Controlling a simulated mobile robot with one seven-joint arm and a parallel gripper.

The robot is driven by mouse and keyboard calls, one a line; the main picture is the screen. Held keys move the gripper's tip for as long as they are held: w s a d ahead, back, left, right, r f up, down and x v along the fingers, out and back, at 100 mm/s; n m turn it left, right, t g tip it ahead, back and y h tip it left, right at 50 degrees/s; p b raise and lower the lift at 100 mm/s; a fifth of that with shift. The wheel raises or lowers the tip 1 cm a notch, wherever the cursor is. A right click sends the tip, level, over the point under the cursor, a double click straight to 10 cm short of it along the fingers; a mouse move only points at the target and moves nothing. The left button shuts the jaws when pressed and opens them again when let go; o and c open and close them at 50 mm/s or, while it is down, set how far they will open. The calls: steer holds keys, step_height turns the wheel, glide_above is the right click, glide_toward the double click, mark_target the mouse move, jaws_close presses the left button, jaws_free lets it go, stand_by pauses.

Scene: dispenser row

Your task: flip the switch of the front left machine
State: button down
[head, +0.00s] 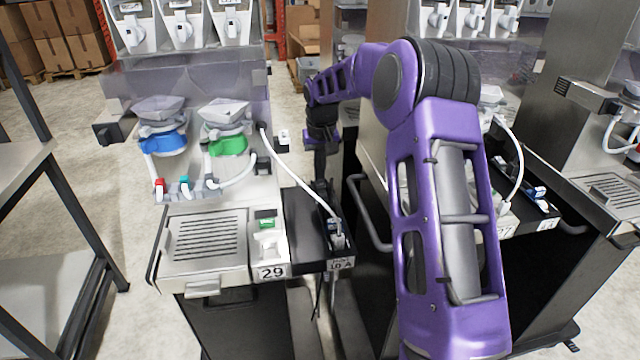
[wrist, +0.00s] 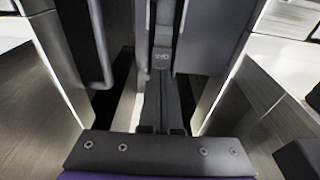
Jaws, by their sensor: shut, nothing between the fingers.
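The front left machine (head: 205,250) carries the label 29 and has a drip grate, a blue and a green dispenser and hoses. A small green-topped part (head: 266,222) sits on its front right; I cannot tell if this is the switch. A small white and black box (head: 283,140) sticks out on its right side. My gripper (head: 321,183) points down just right of this machine, beside its dark side tray. Its fingers also show in the wrist view (wrist: 163,70), together and empty. I see no contact with a switch, and the fingertips are hard to make out.
Another machine (head: 500,225) stands to the right, with a dark handle (head: 372,215) on its side, partly behind my purple arm. A narrow gap separates the two machines. A nozzle with a white hose (head: 337,235) sits in the side tray. A metal table (head: 60,260) stands left.

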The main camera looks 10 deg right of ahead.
steer(key=shift+f, duration=0.25)
steer(key=shift+r+p, duration=0.95)
steer(key=shift+r, duration=2.6)
